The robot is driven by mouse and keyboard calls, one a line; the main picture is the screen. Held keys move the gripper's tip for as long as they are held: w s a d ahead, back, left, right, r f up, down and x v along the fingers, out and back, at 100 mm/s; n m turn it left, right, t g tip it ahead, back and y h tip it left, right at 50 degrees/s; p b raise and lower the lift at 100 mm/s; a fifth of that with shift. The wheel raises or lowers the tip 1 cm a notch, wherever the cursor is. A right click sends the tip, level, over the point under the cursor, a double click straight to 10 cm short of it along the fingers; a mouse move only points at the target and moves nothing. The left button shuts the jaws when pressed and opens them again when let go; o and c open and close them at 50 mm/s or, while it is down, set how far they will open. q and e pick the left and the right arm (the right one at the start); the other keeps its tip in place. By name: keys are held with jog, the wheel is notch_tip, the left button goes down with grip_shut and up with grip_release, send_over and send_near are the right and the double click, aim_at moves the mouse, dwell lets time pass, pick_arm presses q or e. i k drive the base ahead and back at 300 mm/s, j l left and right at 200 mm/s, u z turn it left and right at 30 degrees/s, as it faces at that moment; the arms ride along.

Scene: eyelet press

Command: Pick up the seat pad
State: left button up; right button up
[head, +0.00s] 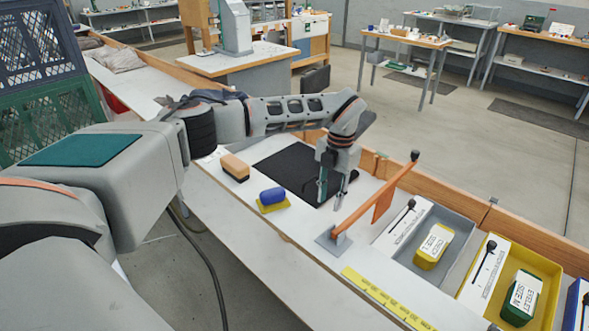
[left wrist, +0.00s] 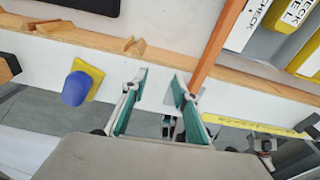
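No object is plainly recognisable as the seat pad. A blue block on a yellow base (head: 272,198) sits on the white bench; it also shows in the left wrist view (left wrist: 78,87). A tan block with a dark base (head: 235,168) stands to its left. A flat black mat (head: 287,168) lies behind them. My left gripper (head: 331,202) points down over the bench, by the mat's right edge and left of the orange arm. Its two fingers are apart with nothing between them, as the left wrist view (left wrist: 160,92) shows. My right gripper is out of view.
An orange slanted arm (head: 378,200) on a grey plate stands close right of my gripper. Beyond it are a grey bin (head: 464,240) holding a labelled yellow box (head: 434,246) and a yellow bin (head: 549,265) holding a green box (head: 520,298). A wooden rail edges the bench.

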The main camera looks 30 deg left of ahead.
aim_at(293, 167)
jog(key=i+j, duration=0.1)
jog(key=j, duration=0.9)
jog(key=i+j+z, duration=0.45)
jog(key=j, duration=0.2)
